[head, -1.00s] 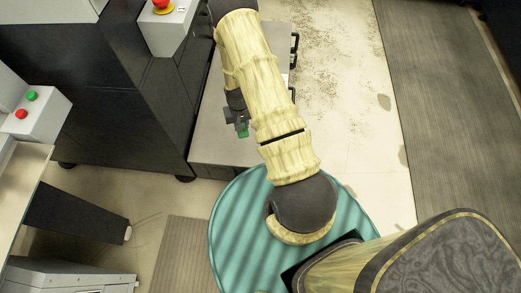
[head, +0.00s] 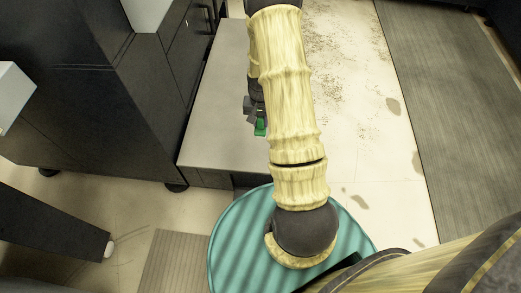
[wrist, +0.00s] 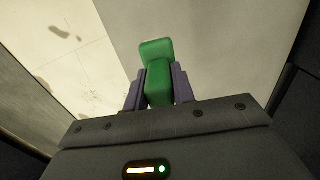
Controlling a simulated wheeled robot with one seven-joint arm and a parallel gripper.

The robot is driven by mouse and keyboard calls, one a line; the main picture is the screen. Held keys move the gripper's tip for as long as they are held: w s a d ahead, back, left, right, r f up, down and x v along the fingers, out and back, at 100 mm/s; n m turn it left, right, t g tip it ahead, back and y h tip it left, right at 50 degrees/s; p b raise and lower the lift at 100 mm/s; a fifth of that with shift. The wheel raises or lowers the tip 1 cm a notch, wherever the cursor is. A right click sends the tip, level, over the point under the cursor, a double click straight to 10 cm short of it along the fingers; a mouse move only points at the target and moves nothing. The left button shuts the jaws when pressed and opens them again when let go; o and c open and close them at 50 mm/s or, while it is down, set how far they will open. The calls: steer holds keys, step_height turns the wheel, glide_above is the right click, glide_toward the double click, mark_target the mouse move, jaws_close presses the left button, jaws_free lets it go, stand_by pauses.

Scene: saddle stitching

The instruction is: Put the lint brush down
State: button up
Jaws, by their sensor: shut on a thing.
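The lint brush shows as a green block (wrist: 158,72) between the two purple-grey fingers of my gripper (wrist: 158,88) in the wrist view. The gripper is shut on it. In the head view, a small green part of the brush (head: 261,127) shows left of my arm, beside the dark gripper (head: 252,108). It appears over the right part of a grey flat-topped surface (head: 215,115). I cannot tell its height above that surface. My arm hides part of the gripper, and the rest of the brush is not clear.
A tall dark machine (head: 95,110) stands left of the grey surface. Speckled pale floor (head: 350,100) and a dark striped mat (head: 450,110) lie to the right. The visible left part of the grey top is bare.

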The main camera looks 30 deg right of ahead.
mark_target(260, 130)
step_height(260, 130, down, 6)
steer(key=shift+f+b, duration=0.1)
steer(key=shift+b, duration=0.75)
steer(key=shift+f+b, duration=0.55)
steer(key=shift+f, duration=1.3)
steer(key=shift+f, duration=0.1)
steer(key=o, duration=1)
steer(key=shift+c, duration=0.2)
step_height(260, 130, up, 12)
steer(key=p, duration=0.3)
